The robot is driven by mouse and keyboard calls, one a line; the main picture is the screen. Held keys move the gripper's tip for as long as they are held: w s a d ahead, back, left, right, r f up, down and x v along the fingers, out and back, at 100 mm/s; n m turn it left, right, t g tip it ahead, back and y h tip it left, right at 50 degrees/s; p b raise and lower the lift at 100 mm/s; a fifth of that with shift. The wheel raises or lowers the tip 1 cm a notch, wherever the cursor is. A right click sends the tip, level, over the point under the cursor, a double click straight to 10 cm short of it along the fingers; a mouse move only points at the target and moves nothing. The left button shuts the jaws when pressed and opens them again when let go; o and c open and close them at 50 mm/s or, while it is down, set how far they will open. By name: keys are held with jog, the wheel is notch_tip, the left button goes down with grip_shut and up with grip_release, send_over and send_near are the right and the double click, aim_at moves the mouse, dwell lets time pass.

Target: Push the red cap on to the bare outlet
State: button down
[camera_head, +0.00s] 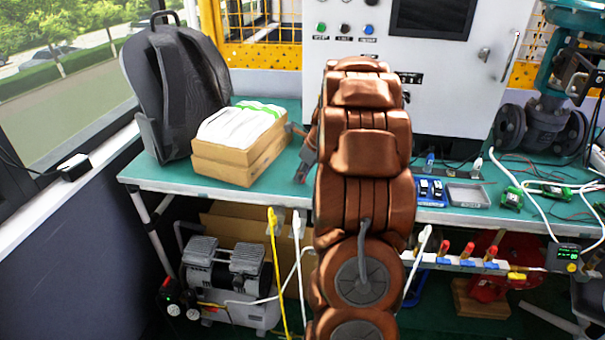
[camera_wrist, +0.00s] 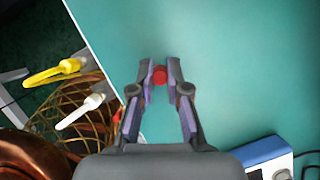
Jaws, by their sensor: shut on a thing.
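In the wrist view, my gripper (camera_wrist: 160,76) is shut on a small round red cap (camera_wrist: 159,75). The cap sits between the two fingertips, with the teal bench top (camera_wrist: 235,80) beneath. In the head view, my gripper (camera_head: 301,176) shows partly behind my arm, over the front part of the bench; the cap cannot be made out there. Along the bench's front edge is a row of fittings with red handles (camera_head: 468,250). I cannot tell which outlet is bare; my arm hides part of the front edge.
A yellow plug with a hose (camera_head: 272,220) and a white one (camera_head: 298,222) hang at the front edge. Cardboard boxes (camera_head: 225,165) and a backpack (camera_head: 180,85) stand at the back left. Blue-and-white blocks (camera_head: 430,190) and circuit boards (camera_head: 512,198) lie to the right.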

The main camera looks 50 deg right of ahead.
jog(key=shift+r+p, duration=0.7)
jog(key=shift+p, duration=0.05)
dwell(0.8)
jog(key=shift+r+p, duration=1.9)
jog(key=shift+p, duration=0.05)
